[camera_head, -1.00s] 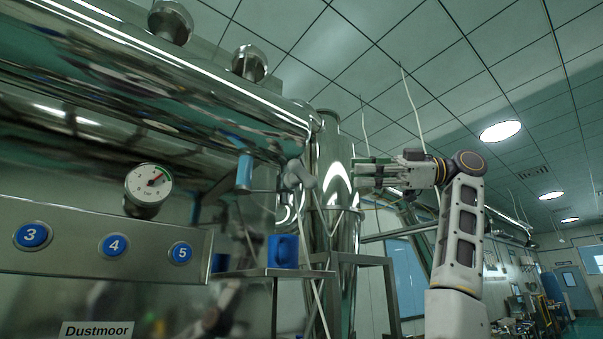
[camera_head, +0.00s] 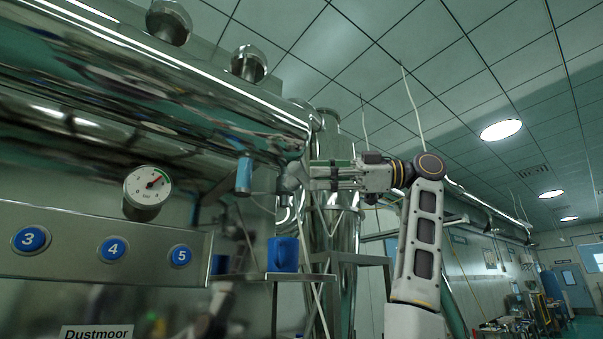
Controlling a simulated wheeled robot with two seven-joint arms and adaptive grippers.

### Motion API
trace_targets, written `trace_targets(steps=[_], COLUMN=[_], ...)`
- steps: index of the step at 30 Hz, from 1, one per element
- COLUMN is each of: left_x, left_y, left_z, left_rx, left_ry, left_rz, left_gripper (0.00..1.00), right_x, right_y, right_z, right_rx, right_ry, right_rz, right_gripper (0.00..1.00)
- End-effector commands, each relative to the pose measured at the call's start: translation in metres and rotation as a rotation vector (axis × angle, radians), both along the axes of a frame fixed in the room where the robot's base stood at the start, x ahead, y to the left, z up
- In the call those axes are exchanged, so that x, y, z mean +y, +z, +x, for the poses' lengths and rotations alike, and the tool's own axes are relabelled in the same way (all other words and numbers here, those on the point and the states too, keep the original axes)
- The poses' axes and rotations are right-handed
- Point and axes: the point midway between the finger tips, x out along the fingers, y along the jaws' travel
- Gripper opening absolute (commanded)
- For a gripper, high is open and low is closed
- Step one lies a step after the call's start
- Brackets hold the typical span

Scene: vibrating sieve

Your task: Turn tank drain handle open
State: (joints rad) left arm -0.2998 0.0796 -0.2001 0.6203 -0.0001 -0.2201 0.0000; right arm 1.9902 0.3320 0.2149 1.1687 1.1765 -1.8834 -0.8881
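The tank (camera_head: 150,95) is a large polished steel cylinder lying across the upper left. A blue drain handle (camera_head: 244,175) hangs upright under its right end, beside a grey valve body (camera_head: 290,178). My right gripper (camera_head: 312,174) comes in from the right, level with the handle, and points left. Its fingers look apart, with nothing seen between them. The fingertips are close to the valve body's right side; whether they touch it cannot be told. They are clear of the blue handle. My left gripper is not in view.
A blue mug (camera_head: 283,254) stands on a small metal shelf (camera_head: 300,275) below the valve. A pressure gauge (camera_head: 147,190) and a panel with blue numbered buttons (camera_head: 112,247) are at left. A vertical steel cylinder (camera_head: 340,215) stands behind my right gripper.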

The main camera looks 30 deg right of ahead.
Motion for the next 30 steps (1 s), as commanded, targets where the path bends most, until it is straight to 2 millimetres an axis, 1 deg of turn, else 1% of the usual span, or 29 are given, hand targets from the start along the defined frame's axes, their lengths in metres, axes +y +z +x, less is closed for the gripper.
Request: trace_targets(steps=[1,6,10,15,23,24,26,30], left_x=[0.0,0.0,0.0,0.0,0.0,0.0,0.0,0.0], left_y=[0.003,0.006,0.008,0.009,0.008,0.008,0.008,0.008], left_z=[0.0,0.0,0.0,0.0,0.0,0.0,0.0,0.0], left_rx=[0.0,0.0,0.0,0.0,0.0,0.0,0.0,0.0], left_ry=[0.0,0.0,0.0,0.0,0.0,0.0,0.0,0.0], left_rz=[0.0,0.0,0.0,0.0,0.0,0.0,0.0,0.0], left_gripper=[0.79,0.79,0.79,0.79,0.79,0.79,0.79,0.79], right_x=[0.007,0.023,0.032,0.037,0.037,0.037,0.037,0.037], right_y=[0.001,0.001,0.001,0.001,0.0,0.0,0.0,0.0], right_z=[0.004,0.016,0.021,0.025,0.025,0.025,0.025,0.025], right_rx=[0.0,0.001,-0.001,-0.001,-0.001,-0.001,-0.001,-0.001], right_ry=[0.002,0.001,0.001,-0.001,-0.001,-0.001,-0.001,-0.001], right_rz=[-0.001,-0.001,0.0,0.0,0.0,0.0,0.0,0.0], right_gripper=[0.29,0.29,0.29,0.29,0.29,0.28,0.2,0.02])
